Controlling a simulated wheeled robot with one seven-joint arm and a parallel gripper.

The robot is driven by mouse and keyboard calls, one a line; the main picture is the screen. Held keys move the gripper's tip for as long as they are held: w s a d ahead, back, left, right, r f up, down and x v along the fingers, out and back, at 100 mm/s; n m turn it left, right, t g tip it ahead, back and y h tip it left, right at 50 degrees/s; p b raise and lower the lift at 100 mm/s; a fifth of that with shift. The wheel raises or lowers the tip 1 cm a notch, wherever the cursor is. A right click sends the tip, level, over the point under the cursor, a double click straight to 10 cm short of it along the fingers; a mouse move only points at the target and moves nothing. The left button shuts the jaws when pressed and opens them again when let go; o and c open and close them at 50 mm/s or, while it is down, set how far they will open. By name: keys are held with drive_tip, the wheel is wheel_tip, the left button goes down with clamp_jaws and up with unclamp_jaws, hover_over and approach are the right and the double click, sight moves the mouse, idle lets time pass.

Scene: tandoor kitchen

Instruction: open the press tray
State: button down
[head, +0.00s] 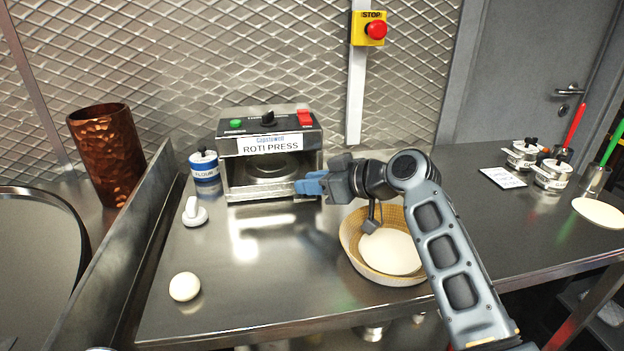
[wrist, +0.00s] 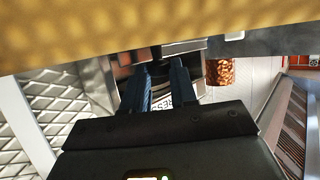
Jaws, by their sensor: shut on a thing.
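The roti press (head: 268,150) is a steel box on the counter, with a label, a black knob, a green button and a red switch on its front. Its front opening shows a round plate inside. The press tray (head: 262,188) forms a low metal front across the bottom of that opening. My gripper (head: 310,184) has blue fingers at the right end of the tray front, shut on the tray there. The wrist view shows the two blue fingers (wrist: 162,85) reaching to a metal bar; the exact grip is hard to make out.
A basket (head: 349,245) with flat bread stands under my arm at right. A dough ball (head: 184,287), a white-handled stamp (head: 195,212) and a flour tin (head: 204,167) are at left. A copper vessel (head: 107,153) stands beyond the metal divider. The counter before the press is clear.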

drive_tip(key=s, duration=0.2)
drive_tip(key=s+d+p, duration=0.1)
drive_tip(key=s, duration=0.1)
drive_tip(key=s+d, duration=0.1)
drive_tip(key=s, duration=0.2)
drive_tip(key=shift+s+p, duration=0.1)
drive_tip(key=shift+p, duration=0.3)
drive_tip(key=c, duration=1.2)
unclamp_jaws()
drive_tip(key=shift+d, duration=0.1)
drive_tip(key=b+v, duration=0.1)
drive_tip(key=v, duration=0.6)
drive_tip(key=shift+d+r, duration=0.15)
drive_tip(key=shift+d, duration=0.15)
drive_tip(key=shift+s, duration=0.1)
